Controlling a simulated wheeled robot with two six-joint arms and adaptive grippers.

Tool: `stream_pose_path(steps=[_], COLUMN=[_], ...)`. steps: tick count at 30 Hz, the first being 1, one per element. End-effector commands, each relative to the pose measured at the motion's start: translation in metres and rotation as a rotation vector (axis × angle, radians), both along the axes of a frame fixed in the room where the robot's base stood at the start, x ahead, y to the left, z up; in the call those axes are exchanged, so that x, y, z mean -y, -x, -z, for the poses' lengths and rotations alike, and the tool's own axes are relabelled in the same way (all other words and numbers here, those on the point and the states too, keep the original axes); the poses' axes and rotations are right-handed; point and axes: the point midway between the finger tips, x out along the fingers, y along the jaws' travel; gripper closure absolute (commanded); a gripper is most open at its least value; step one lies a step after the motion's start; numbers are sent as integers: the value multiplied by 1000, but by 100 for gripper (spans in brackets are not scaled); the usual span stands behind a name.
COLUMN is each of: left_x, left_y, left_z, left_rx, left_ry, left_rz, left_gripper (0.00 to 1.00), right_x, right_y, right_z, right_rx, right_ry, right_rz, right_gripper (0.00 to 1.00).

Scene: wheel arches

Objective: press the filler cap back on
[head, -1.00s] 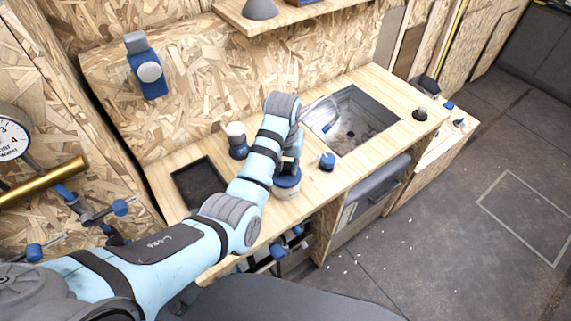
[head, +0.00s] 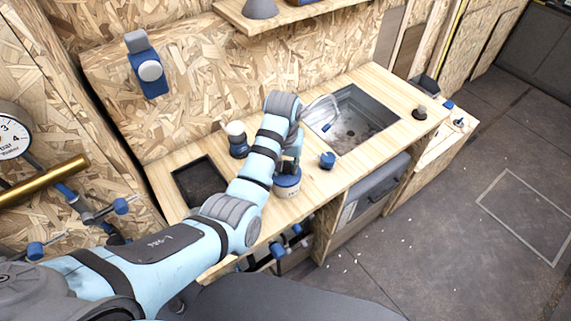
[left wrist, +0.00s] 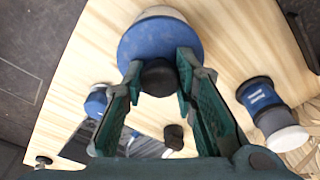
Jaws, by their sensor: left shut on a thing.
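A squat container with a pale body and blue top (head: 287,184) stands on the wooden counter. In the left wrist view its round blue top (left wrist: 148,38) is at the upper middle. A black round cap (left wrist: 160,78) sits between the fingers of my left gripper (left wrist: 158,74), which is shut on it, and overlaps the near edge of the blue top. I cannot tell whether the cap touches the top or is a little above it. In the head view my left gripper (head: 290,165) points down over the container, and my arm hides the cap. My right gripper is not in view.
A blue bottle with a white top (head: 237,138) stands behind the arm. A small blue object (head: 327,160) is right of the container, near the sink (head: 380,107). A dark tray (head: 200,185) is set in the counter at left. A dark knob (head: 419,113) stands far right.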

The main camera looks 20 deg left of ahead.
Motion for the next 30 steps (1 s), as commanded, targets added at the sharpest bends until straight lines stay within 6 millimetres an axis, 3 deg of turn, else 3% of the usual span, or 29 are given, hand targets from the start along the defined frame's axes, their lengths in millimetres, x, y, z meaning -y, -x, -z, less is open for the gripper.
stream_pose_path(steps=[24,25,28,30], left_x=[0,0,0,0], left_y=[1,1,1,1], left_z=[3,3,3,3], left_rx=[0,0,0,0], left_ry=[0,0,0,0], left_rz=[0,0,0,0], left_gripper=[98,69,53,51], right_x=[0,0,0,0], right_y=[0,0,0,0], right_z=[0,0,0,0], right_rx=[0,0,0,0], right_ry=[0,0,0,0], right_rz=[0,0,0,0], right_gripper=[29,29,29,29])
